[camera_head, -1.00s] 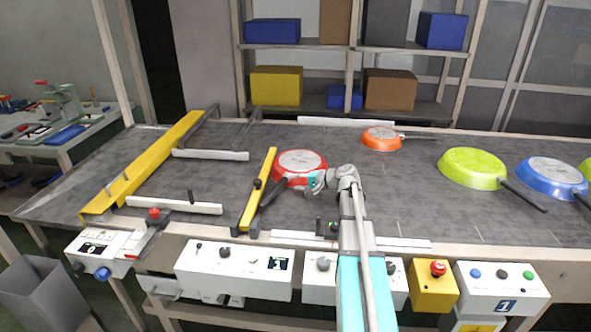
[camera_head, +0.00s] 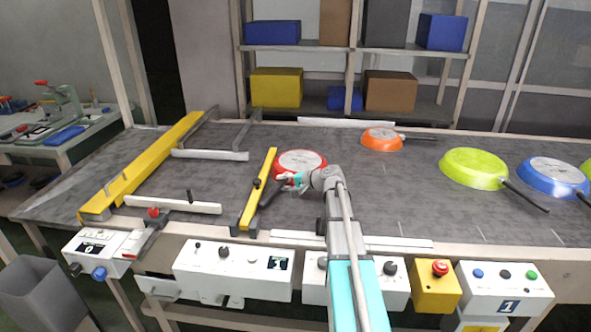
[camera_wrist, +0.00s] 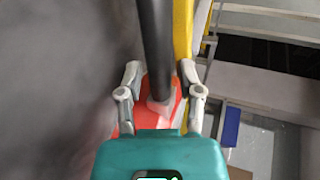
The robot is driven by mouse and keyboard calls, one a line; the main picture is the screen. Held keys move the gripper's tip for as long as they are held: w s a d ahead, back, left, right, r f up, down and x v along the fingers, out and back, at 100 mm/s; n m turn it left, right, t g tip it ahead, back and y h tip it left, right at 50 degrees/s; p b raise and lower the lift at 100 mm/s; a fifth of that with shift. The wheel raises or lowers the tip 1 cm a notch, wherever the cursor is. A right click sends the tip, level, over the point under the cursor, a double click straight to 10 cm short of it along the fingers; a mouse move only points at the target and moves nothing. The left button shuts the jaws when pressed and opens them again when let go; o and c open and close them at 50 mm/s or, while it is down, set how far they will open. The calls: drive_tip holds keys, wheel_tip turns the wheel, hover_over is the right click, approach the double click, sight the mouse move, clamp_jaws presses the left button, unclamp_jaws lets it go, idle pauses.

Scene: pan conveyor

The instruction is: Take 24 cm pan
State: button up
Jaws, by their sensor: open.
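A red pan (camera_head: 301,158) lies upside down on the conveyor, its dark handle (camera_head: 271,193) pointing to the front left beside the yellow bar. My gripper (camera_head: 288,182) is at the handle, near the pan's front edge. In the wrist view the dark handle (camera_wrist: 156,40) runs between the two spread fingers of my gripper (camera_wrist: 160,72), with a gap on each side. Part of the red pan (camera_wrist: 126,122) shows below it. An orange pan (camera_head: 381,139), a green pan (camera_head: 472,168) and a blue pan (camera_head: 553,178) lie farther right. I cannot read any pan's size.
A short yellow bar (camera_head: 258,190) stands just left of the handle. A longer yellow guide (camera_head: 150,165) and pale rails (camera_head: 210,155) are at the left. Control boxes, one with a red button (camera_head: 440,268), line the front edge.

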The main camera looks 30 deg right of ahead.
clamp_jaws()
idle(0.3)
drive_tip(key=shift+s+d+r, duration=0.1)
drive_tip(key=shift+s+d+r+p, duration=0.2)
drive_tip(key=shift+s+r+p, duration=0.1)
drive_tip(key=shift+r+p, duration=0.2)
drive_tip(key=shift+s+d+r+p, duration=0.2)
drive_tip(key=shift+s+r+p, duration=0.1)
drive_tip(key=shift+r+p, duration=0.15)
drive_tip(key=r+p+v, duration=0.1)
drive_tip(key=p+v, duration=0.5)
drive_tip(key=v, duration=0.7)
drive_tip(key=shift+r, duration=0.2)
